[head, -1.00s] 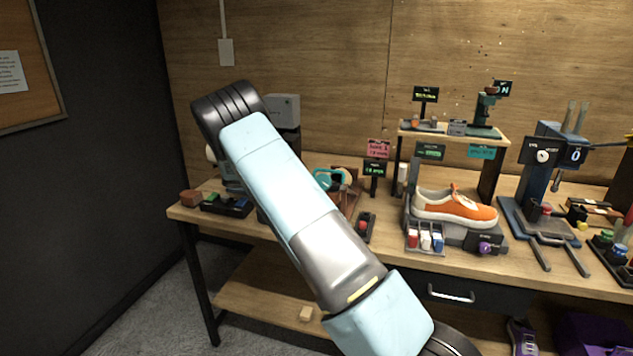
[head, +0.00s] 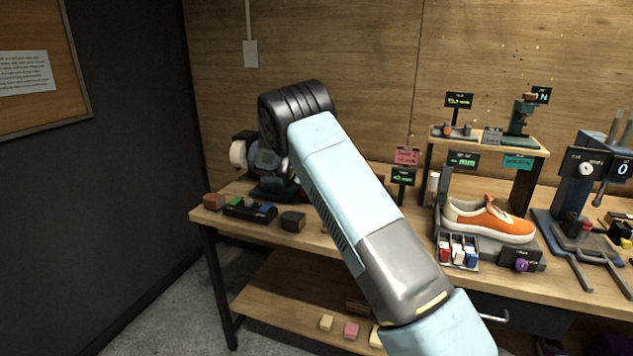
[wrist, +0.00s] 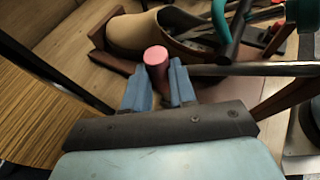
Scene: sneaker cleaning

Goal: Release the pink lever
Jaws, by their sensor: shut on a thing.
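The pink lever's round pink end (wrist: 155,56) stands between the blue fingers of my gripper (wrist: 158,84) in the wrist view. The fingers are shut on it, one on each side, and its pink top pokes out past them. Its lower part is hidden by the fingers. In the head view my arm crosses the middle of the picture and hides the lever and the fingers.
In the wrist view, a tan rounded form (wrist: 138,32), a metal rod (wrist: 265,70) and a teal curved part (wrist: 225,18) lie close by. In the head view, an orange sneaker (head: 490,222) and small bottles (head: 457,252) stand right of my arm.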

